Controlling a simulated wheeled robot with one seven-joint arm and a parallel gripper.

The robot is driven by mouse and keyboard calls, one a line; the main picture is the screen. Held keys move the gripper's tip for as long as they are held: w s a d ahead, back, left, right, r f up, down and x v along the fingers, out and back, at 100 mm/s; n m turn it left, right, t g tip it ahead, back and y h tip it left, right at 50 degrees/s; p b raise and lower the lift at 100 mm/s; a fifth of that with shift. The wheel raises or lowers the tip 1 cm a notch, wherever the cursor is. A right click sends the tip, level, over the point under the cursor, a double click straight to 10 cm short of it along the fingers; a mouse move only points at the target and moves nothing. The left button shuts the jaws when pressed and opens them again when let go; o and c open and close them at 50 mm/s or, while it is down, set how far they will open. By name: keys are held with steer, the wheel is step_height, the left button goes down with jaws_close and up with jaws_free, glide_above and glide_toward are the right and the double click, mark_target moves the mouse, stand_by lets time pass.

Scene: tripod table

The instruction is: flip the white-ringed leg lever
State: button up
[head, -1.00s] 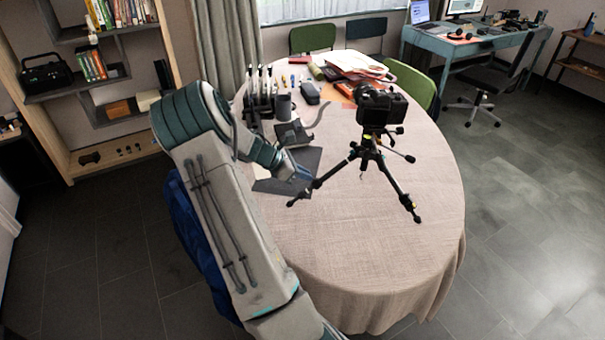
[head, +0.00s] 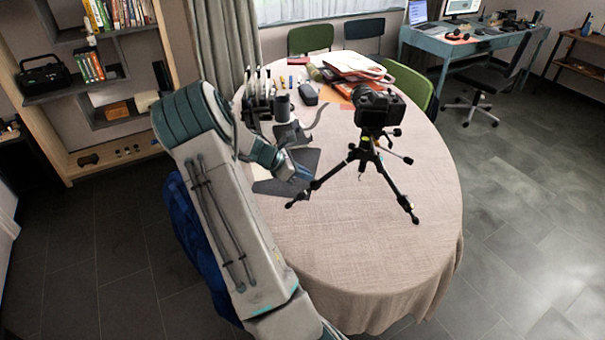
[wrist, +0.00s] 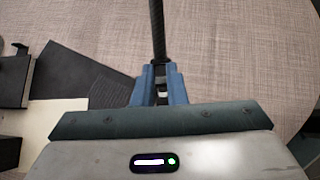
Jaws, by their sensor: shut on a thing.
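A black tripod (head: 368,157) stands on the round table with its legs spread and a black camera (head: 377,107) on top. My gripper (head: 307,178) is low at the tripod's left leg. In the wrist view my gripper's blue fingers (wrist: 160,88) are shut on the leg lever, and the dark leg tube (wrist: 158,30) runs up from between them. A small pale patch shows between the fingers. The fingers hide most of the lever, and I cannot make out its white ring or its position. The left leg's foot (head: 292,204) rests on the cloth.
The table (head: 370,270) has a beige cloth and is clear at its front and right. A dark flat sheet (head: 275,186) lies beside my gripper. A pen rack (head: 260,100), a mug (head: 282,106) and papers (head: 352,66) stand or lie farther back.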

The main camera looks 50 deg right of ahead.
steer(key=shift+o, duration=0.2)
steer(key=shift+s+d+r, duration=0.1)
steer(key=shift+d+r, duration=0.05)
steer(key=shift+d, duration=0.05)
jaws_close()
steer(key=shift+o, duration=0.8)
jaws_free()
steer(key=shift+a, duration=0.1)
steer(key=p+v, duration=0.1)
steer(key=v, duration=0.1)
steer(key=p+v, duration=0.2)
steer(key=d+r+p+v, duration=0.1)
steer(key=shift+a+r+p, duration=0.3)
steer(key=shift+a, duration=0.05)
